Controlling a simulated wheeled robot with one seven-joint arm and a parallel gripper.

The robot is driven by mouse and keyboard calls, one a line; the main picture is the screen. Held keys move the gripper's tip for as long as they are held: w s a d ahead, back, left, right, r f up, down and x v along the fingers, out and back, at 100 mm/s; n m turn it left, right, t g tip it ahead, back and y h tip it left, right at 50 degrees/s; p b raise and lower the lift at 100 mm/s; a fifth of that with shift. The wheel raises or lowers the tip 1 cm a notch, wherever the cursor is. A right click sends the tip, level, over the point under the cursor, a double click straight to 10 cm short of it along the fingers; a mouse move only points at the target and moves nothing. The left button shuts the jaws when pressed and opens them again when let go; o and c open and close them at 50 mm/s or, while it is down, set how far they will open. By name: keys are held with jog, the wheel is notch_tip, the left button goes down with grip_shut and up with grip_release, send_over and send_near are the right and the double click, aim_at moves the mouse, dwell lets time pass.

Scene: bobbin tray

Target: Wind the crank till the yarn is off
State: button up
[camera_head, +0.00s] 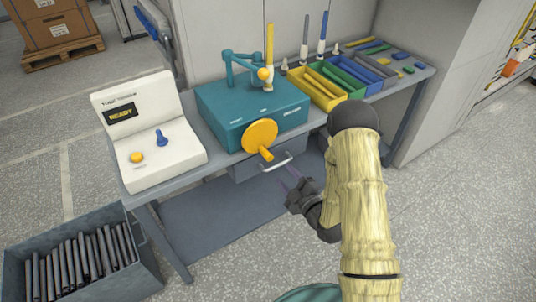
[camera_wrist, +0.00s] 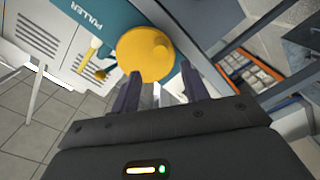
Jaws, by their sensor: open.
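The crank (camera_head: 259,134) is a yellow disc with a stubby yellow handle (camera_head: 267,154), on the front of the teal puller box (camera_head: 238,113). In the wrist view the crank disc (camera_wrist: 138,58) lies just beyond the fingertips, with its round handle end (camera_wrist: 160,52) facing me. An upright bobbin with yellow yarn (camera_head: 270,45) stands on top of the box, beside a teal arm and a yellow ball. My gripper (camera_head: 288,179) is open and empty, in front of and below the crank, apart from it. Its two dark fingers (camera_wrist: 160,85) point towards the disc.
A white console (camera_head: 150,125) with a "READY" display, a yellow button and a blue lever stands left. Colored trays (camera_head: 318,90) and two upright bobbins stand right. A drawer handle (camera_head: 277,163) is below the crank. A grey crate (camera_head: 80,290) of dark rods sits on the floor.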

aim_at(268, 155)
jog(key=p+x, duration=0.1)
jog(key=x, duration=1)
jog(key=shift+c, duration=0.3)
jog(key=shift+a, duration=0.1)
jog(key=c, duration=0.9)
